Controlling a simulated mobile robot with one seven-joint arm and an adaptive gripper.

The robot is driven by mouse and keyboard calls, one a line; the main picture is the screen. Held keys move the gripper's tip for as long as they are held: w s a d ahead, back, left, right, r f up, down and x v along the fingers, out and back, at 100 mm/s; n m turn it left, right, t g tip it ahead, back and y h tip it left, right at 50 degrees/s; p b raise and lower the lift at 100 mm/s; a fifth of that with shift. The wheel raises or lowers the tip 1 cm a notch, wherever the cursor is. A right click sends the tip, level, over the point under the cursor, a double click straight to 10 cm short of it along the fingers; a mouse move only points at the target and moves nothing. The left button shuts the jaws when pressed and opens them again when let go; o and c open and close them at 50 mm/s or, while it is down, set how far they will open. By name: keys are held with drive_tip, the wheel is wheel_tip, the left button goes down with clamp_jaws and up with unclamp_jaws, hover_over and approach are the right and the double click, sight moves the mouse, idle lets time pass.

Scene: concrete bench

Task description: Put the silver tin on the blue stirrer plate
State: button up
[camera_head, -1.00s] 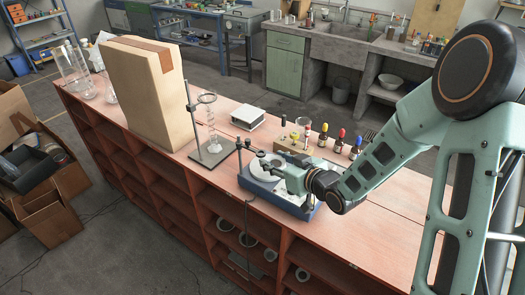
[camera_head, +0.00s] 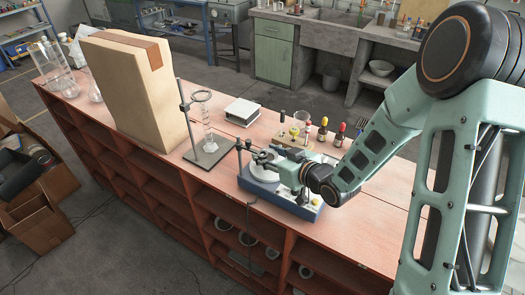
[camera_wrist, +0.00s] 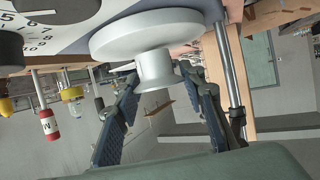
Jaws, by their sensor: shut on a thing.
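The blue stirrer plate (camera_head: 254,186) stands on the bench, with a round white top (camera_wrist: 120,38) and a dial on its front. In the upside-down wrist view, the small pale silver tin (camera_wrist: 156,70) is at the white top, between my fingertips. It appears to touch the top, but I cannot be sure of the contact. My gripper (camera_wrist: 160,78) is shut on the tin; in the head view my gripper (camera_head: 262,158) is over the white top. The tin is mostly hidden by the gripper in the head view.
A ring stand (camera_head: 207,150) with glassware stands just left of the stirrer. Small bottles with coloured caps (camera_head: 339,135) stand behind it. A white box (camera_head: 242,112) and a tall beige block (camera_head: 125,95) are further back and left. The bench front at right is clear.

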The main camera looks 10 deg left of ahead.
drive_tip(key=shift+f, duration=0.15)
drive_tip(key=shift+f, duration=0.15)
drive_tip(key=o, duration=1.1)
drive_tip(key=shift+o, duration=0.2)
